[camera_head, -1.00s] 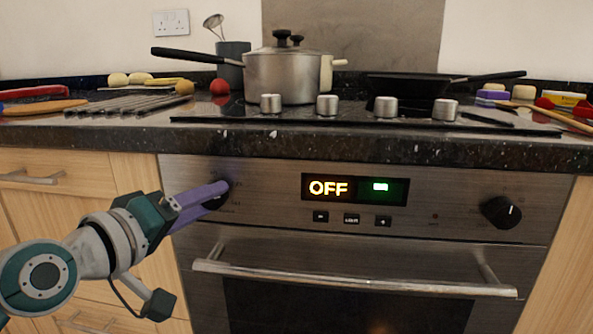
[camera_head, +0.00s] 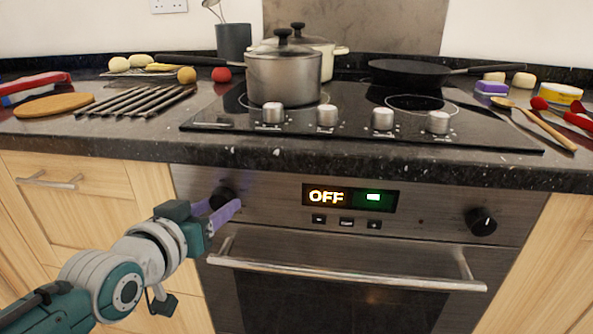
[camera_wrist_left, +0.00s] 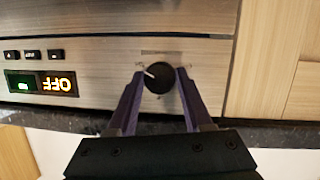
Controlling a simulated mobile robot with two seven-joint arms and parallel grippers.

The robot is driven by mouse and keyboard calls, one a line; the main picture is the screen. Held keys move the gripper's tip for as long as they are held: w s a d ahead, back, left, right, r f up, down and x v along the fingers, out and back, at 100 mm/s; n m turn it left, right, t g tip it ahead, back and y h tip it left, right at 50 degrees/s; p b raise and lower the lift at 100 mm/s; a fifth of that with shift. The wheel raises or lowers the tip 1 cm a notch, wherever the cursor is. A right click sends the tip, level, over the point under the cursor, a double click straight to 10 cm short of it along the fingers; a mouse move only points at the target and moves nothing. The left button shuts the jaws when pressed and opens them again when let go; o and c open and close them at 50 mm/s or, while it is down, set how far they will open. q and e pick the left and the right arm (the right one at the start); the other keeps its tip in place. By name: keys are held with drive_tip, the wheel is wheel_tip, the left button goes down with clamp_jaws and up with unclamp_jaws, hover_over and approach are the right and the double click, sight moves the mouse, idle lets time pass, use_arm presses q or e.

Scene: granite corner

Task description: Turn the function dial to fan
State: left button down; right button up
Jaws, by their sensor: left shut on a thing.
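The oven's left knob, a round black dial (camera_head: 222,197), sits on the steel front panel left of the display (camera_head: 350,197), which reads OFF in orange beside a green field. In the left wrist view the dial (camera_wrist_left: 159,79) shows a white pointer mark, and the upside-down OFF display (camera_wrist_left: 40,85) is to its left. My left gripper (camera_head: 219,206) has its purple fingers on either side of the dial. In the wrist view the gripper (camera_wrist_left: 160,80) is shut on it. The right gripper is not in view.
A second black dial (camera_head: 482,221) is at the panel's right end. The oven door handle (camera_head: 345,277) runs below the panel. The granite counter edge (camera_head: 300,158) juts above it. On the hob are a steel pot (camera_head: 284,78) and a black pan (camera_head: 408,73).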

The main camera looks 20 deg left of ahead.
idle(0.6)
use_arm(q)
drive_tip(key=shift+c, duration=1.5)
unclamp_jaws()
drive_tip(key=shift+s+r+p, duration=0.2)
drive_tip(key=shift+s+p, duration=0.05)
drive_tip(key=shift+p, duration=0.15)
drive_tip(key=p+v, duration=0.3)
drive_tip(key=v, duration=0.6)
drive_tip(key=shift+s+d, duration=0.15)
drive_tip(key=shift+s, duration=0.05)
drive_tip(key=shift+f, duration=0.1)
